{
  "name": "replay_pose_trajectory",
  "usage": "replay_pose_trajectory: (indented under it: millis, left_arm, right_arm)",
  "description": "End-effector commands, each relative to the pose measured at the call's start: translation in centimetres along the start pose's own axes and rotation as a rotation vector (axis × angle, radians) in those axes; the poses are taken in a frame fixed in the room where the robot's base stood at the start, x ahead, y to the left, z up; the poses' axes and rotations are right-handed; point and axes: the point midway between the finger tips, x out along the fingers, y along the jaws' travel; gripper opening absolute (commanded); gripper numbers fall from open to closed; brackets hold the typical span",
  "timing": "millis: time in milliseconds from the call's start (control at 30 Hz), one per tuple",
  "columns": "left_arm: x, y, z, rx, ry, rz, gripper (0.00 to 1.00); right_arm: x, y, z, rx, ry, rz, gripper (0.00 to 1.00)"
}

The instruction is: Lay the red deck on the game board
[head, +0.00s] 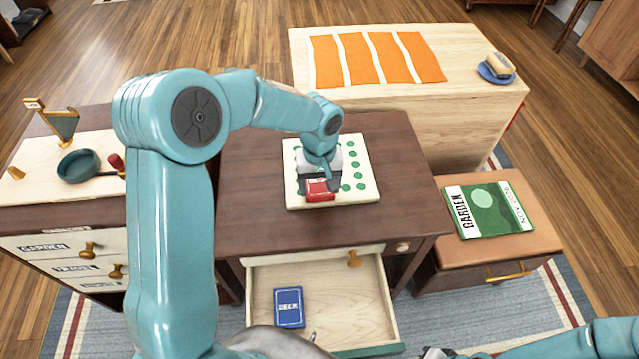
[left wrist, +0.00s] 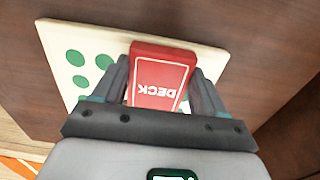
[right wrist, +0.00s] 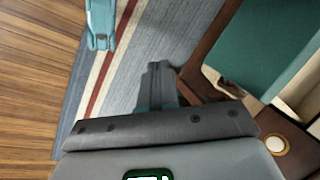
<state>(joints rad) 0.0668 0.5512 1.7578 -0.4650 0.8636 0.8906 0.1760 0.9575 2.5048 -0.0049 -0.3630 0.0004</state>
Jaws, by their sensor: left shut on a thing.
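The red deck (head: 319,190) is held between the fingers of my left gripper (head: 320,180), over the near part of the game board (head: 361,197). In the left wrist view the red deck (left wrist: 161,75) shows its DECK label between the two fingers. The game board (left wrist: 114,42) is white with green dots and lies on the dark wooden desk. I cannot tell whether the deck touches the board. My right gripper (right wrist: 160,85) is shut and empty over the rug, away from the board.
An open drawer (head: 343,300) below the desk holds a blue deck (head: 288,307). A green garden book (head: 489,210) lies on the right-hand stool. A pale table (head: 455,90) with an orange striped cloth stands behind. A pan (head: 79,166) is at the left.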

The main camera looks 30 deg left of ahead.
Motion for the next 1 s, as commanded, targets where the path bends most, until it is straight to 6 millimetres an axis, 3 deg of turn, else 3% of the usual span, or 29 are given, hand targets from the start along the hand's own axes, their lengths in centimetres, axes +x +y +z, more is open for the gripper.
replay_pose_trajectory:
  millis: [133,167,200,233,600,1000]
  left_arm:
    - [0.5,0.0,0.0,0.0,0.0,0.0,0.39]
    - [0.3,0.0,0.0,0.0,0.0,0.0,0.81]
    - [0.3,0.0,0.0,0.0,0.0,0.0,0.94]
    - [0.3,0.0,0.0,0.0,0.0,0.0,0.97]
    - [-0.6,0.1,0.0,0.0,0.001,0.001,0.97]
    - [-9.4,0.1,-0.1,0.001,0.003,0.003,0.97]
  right_arm:
    - [0.4,0.2,0.0,0.0,0.0,0.0,0.0]
    - [0.3,0.1,0.0,0.0,0.0,0.0,0.0]
    - [0.3,0.1,0.0,0.0,0.0,0.0,0.0]
    - [0.3,0.1,0.0,0.0,0.0,0.0,0.0]
    - [-0.3,-0.1,0.0,0.0,0.0,0.0,0.0]
    - [-2.3,-0.8,0.0,0.0,0.0,0.0,0.0]
